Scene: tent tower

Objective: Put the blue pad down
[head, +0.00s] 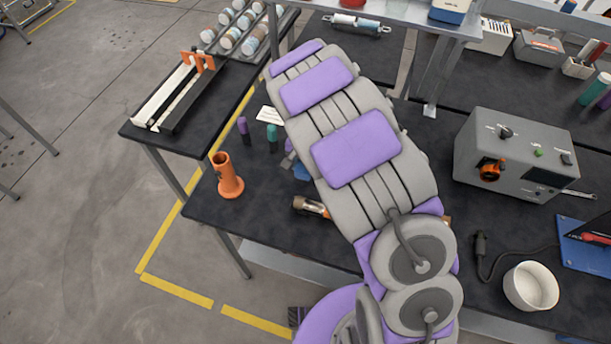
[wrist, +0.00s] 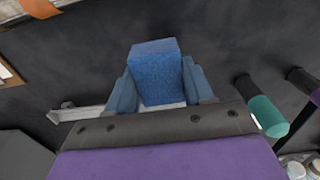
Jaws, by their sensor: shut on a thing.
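The blue pad (wrist: 155,68) is a textured blue block in the middle of the wrist view. My gripper (wrist: 160,90) is shut on it, with one blue-grey finger on each side. Behind the pad is the dark tabletop (wrist: 225,45); I cannot tell whether the pad touches it. In the head view my arm hides most of the gripper. Only a small blue patch shows at the arm's left edge, over the dark table (head: 265,195).
A teal marker-like cylinder (head: 272,138) and a purple one (head: 243,126) stand near the gripper. An orange holder (head: 227,178) stands at the table's left edge. A brown-ended object (head: 309,206) lies by my arm. A grey instrument box (head: 515,155) and white bowl (head: 531,286) are right.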

